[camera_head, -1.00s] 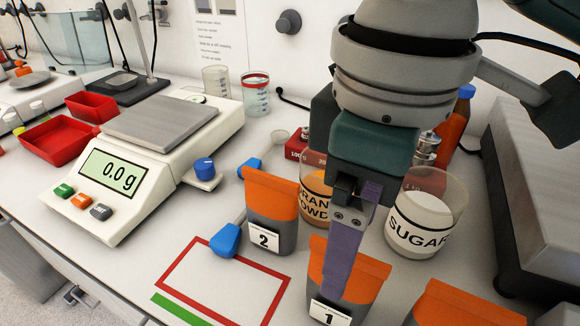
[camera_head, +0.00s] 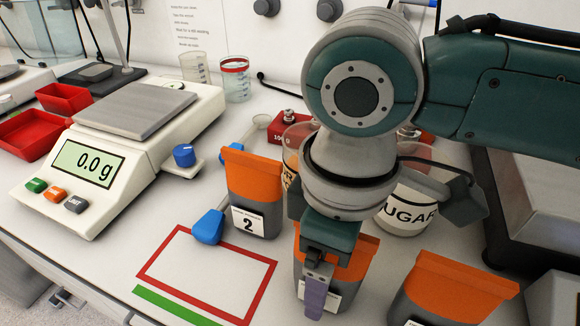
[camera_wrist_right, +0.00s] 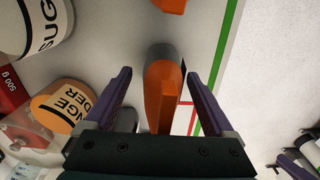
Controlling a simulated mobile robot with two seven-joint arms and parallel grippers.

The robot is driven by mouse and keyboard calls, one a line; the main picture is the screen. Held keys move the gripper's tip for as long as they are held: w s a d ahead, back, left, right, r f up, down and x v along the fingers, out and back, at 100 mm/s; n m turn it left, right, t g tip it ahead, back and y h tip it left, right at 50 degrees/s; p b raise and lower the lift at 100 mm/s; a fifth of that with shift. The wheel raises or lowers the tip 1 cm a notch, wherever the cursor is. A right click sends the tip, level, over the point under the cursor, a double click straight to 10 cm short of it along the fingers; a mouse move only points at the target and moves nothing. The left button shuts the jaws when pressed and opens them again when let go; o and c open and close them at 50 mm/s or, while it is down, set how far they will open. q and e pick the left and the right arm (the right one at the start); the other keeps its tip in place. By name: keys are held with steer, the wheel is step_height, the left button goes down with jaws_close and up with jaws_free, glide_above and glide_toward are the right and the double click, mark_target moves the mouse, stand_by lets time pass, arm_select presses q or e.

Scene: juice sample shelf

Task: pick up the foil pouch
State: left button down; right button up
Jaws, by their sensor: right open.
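Foil pouches with orange tops and grey lower parts stand on the bench. The pouch labelled 2 (camera_head: 250,190) is left of my right gripper (camera_head: 314,295). Another pouch (camera_head: 361,258) stands behind the gripper, partly hidden by it, its label covered. A third pouch (camera_head: 455,288) is at the lower right. In the right wrist view my right gripper (camera_wrist_right: 158,75) is open, with its purple fingers on either side of an upright pouch (camera_wrist_right: 166,85). Its jaws look apart from the pouch.
The sugar beaker (camera_head: 402,212) and orange powder jar (camera_wrist_right: 64,106) stand close behind the pouches. A scale (camera_head: 120,150) reading 0.0 g is at left. A blue-handled scoop (camera_head: 208,227) lies beside pouch 2. The red-outlined area (camera_head: 205,270) is empty.

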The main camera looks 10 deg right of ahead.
jaws_close()
stand_by(0.6)
